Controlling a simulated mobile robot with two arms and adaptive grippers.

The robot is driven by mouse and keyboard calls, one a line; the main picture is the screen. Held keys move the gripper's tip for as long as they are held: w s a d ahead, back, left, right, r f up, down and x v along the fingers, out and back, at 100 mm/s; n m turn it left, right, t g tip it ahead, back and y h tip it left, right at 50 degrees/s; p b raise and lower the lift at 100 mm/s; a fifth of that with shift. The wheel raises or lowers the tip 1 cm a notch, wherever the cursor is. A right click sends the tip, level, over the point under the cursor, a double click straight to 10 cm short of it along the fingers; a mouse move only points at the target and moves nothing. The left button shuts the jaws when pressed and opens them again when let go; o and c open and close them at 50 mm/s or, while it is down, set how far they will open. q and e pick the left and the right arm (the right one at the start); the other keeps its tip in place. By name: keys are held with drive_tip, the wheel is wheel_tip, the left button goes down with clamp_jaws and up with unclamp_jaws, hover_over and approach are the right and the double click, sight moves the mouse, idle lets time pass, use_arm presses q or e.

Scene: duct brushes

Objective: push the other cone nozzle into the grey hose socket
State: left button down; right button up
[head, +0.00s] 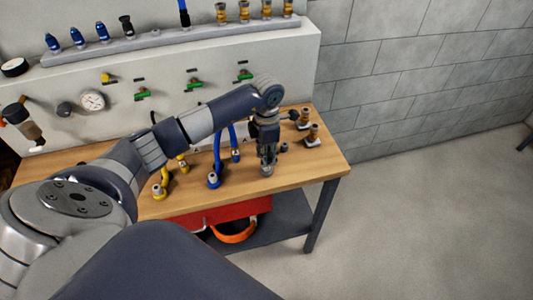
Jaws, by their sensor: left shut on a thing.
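My left gripper (267,164) points down over the front right part of the wooden bench. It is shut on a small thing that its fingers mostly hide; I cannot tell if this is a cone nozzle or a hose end. A small grey fitting (284,147), possibly a grey hose socket, stands just behind and right of the gripper. Two brown and black nozzle-like pieces (304,119) (313,136) stand on pale pads at the bench's back right. I cannot tell if the gripper touches a socket. My right gripper is not in view.
Blue hoses with a socket (213,180) and yellow hoses with a socket (158,190) stand left of the gripper. Behind is a panel with green valves (193,84) and a gauge (92,100). A shelf (150,43) above holds several blue and brass fittings. The bench's front right corner is clear.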

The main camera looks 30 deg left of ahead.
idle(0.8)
use_arm(q)
drive_tip(key=shift+b, duration=0.35)
idle(0.8)
idle(0.5)
drive_tip(key=shift+f+b, duration=0.5)
drive_tip(key=shift+b, duration=0.1)
drive_tip(key=c, duration=1.2)
unclamp_jaws()
drive_tip(key=shift+c, duration=0.2)
drive_tip(key=shift+r, duration=0.1)
wheel_tip(320, 180, up, 12)
drive_tip(key=shift+f, duration=0.1)
